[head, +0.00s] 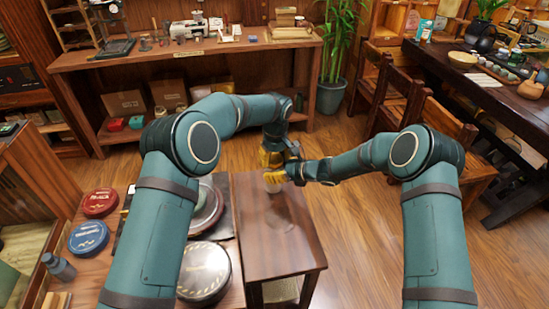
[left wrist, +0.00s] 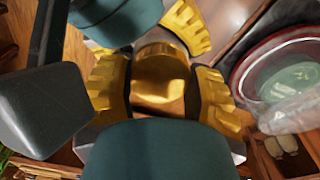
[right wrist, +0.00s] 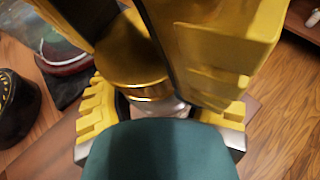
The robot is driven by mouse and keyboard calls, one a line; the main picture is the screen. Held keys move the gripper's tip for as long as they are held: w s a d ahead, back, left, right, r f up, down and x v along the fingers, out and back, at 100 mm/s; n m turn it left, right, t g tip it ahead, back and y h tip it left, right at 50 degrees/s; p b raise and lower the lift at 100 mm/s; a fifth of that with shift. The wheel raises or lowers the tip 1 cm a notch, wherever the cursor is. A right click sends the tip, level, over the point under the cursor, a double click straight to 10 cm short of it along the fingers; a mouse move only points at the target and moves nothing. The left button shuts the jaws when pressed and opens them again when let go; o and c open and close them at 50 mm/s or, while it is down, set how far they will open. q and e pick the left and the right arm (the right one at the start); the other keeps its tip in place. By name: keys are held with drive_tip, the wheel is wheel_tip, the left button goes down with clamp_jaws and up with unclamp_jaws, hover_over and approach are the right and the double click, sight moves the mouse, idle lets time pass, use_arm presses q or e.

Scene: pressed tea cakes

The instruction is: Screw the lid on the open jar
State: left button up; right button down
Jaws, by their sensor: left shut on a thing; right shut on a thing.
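The gold lid (left wrist: 160,72) sits between the yellow fingers of my left gripper (left wrist: 160,92), which is shut on it. In the right wrist view the lid (right wrist: 138,68) is directly above the pale jar (right wrist: 172,106), at its mouth; I cannot tell whether it is threaded. My right gripper (right wrist: 160,117) is shut around the jar, below the left fingers. In the head view the jar (head: 273,184) shows pale above the wooden stand, under my left gripper (head: 271,159), with my right gripper (head: 292,174) coming from the right. The fingers hide most of the lid and jar.
The dark wooden stand (head: 275,235) has a clear top in front of the jar. To its left, a lower table holds round tins: red (head: 99,203), blue (head: 88,238) and a black-rimmed one (head: 204,272). A potted plant (head: 333,90) stands behind.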

use_arm(q)
drive_tip(key=o, duration=1.3)
drive_tip(key=shift+c, duration=0.2)
drive_tip(key=shift+s+d+r, duration=0.1)
drive_tip(key=shift+s+r, duration=0.05)
drive_tip(key=shift+r, duration=2.15)
drive_tip(key=shift+o, duration=0.2)
wheel_tip(320, 180, up, 3)
drive_tip(key=n, duration=0.5)
drive_tip(key=shift+s+r+n, duration=0.1)
drive_tip(key=shift+r+n, duration=0.1)
drive_tip(key=shift+n, duration=0.1)
drive_tip(key=shift+w+f, duration=0.15)
drive_tip(key=shift+f, duration=1.85)
drive_tip(key=shift+w+f, duration=0.15)
drive_tip(key=shift+f, duration=1.85)
